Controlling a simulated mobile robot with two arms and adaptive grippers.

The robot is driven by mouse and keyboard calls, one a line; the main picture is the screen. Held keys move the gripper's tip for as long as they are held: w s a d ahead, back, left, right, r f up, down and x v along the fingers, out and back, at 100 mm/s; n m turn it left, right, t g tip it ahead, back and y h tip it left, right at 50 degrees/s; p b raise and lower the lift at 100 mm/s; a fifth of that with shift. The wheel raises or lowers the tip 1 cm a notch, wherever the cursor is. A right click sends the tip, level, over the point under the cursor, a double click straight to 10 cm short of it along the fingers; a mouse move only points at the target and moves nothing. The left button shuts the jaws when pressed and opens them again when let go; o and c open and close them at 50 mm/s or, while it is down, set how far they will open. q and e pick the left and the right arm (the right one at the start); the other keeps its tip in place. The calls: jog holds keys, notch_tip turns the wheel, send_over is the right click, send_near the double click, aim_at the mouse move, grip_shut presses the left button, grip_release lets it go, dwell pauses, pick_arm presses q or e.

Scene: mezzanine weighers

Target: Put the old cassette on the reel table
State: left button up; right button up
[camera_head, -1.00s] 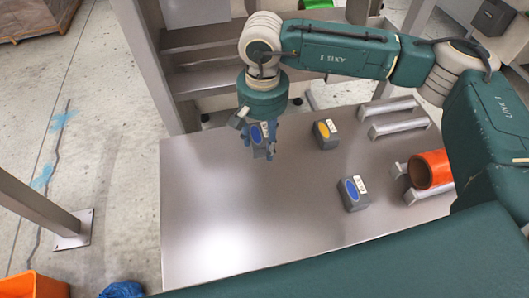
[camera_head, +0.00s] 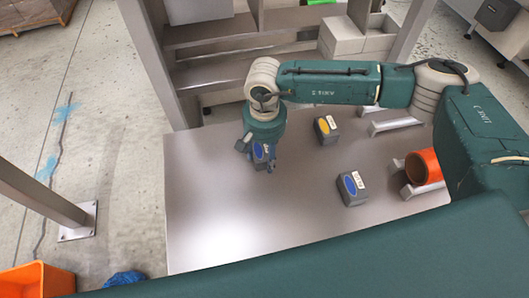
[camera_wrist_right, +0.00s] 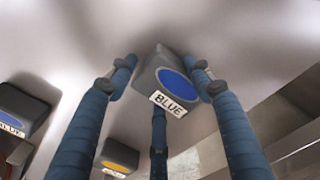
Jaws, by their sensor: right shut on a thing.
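My right gripper (camera_head: 259,149) is shut on a grey cassette (camera_wrist_right: 178,82) with a blue oval and a white label reading BLUE. The held cassette (camera_head: 261,154) is over the left part of the bare steel table (camera_head: 210,215); I cannot tell whether it touches the top. A second blue-marked cassette (camera_head: 352,189) stands to the right on the table, and it also shows in the wrist view (camera_wrist_right: 22,108). A yellow-marked cassette (camera_head: 327,130) stands farther back. The frames do not show which cassette is the old one. My left gripper is out of view.
A shelf unit (camera_head: 220,75) stands behind the table. An orange bin (camera_head: 35,280) and a post are at left. The table's left and front parts are clear.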

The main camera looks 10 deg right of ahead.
aim_at(264, 153)
jog(key=o, duration=1.5)
jog(key=shift+c, duration=0.2)
jog(key=shift+r, duration=0.25)
notch_tip(264, 153, up, 12)
jog(key=b, duration=0.4)
